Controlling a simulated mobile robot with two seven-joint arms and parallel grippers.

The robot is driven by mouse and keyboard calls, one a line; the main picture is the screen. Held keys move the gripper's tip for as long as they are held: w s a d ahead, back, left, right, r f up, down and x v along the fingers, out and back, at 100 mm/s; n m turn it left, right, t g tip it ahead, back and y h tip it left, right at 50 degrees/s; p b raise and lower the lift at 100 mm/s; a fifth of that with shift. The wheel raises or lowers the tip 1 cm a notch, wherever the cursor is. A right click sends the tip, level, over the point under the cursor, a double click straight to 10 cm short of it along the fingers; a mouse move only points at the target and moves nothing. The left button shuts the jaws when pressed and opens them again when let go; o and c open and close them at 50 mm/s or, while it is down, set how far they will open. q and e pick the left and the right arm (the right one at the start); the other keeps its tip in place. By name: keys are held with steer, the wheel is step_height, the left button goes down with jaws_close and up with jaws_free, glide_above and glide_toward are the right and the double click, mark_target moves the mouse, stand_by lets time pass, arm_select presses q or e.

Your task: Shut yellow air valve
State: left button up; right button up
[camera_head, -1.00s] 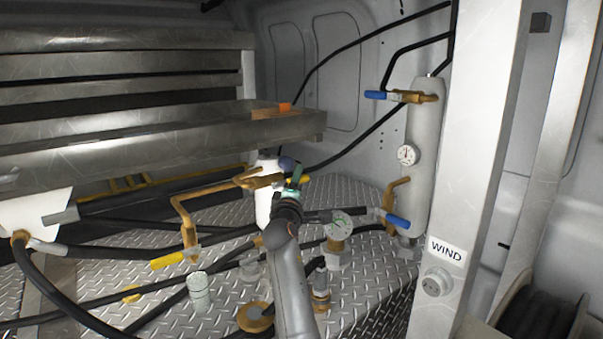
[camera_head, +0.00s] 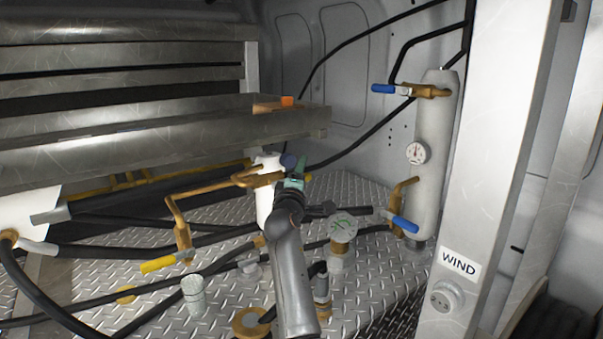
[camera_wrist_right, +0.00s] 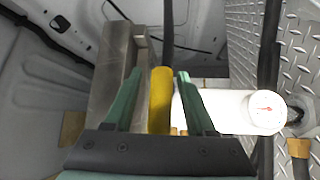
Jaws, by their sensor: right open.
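My right gripper (camera_head: 294,176) is at the upper part of the white cylinder (camera_head: 266,205) in the head view, beside a brass valve fitting (camera_head: 258,181). In the right wrist view my right gripper (camera_wrist_right: 159,75) is open, with one teal finger on each side of a yellow valve handle (camera_wrist_right: 160,105). The handle lies between the fingers, nearer the right one; I cannot tell whether they touch. In the head view this handle is mostly hidden behind the gripper. Another yellow handle (camera_head: 158,265) sits on a brass valve lower left. My left gripper is not in view.
A metal shelf (camera_head: 220,142) overhangs just left of and above the gripper. A gauge (camera_head: 343,227), a capped grey fitting (camera_head: 194,295) and black hoses crowd the tread-plate floor. A grey tank (camera_head: 433,145) with blue-handled valves and a WIND-labelled post (camera_head: 457,262) stand right.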

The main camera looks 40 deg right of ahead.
jaws_close()
stand_by(1.3)
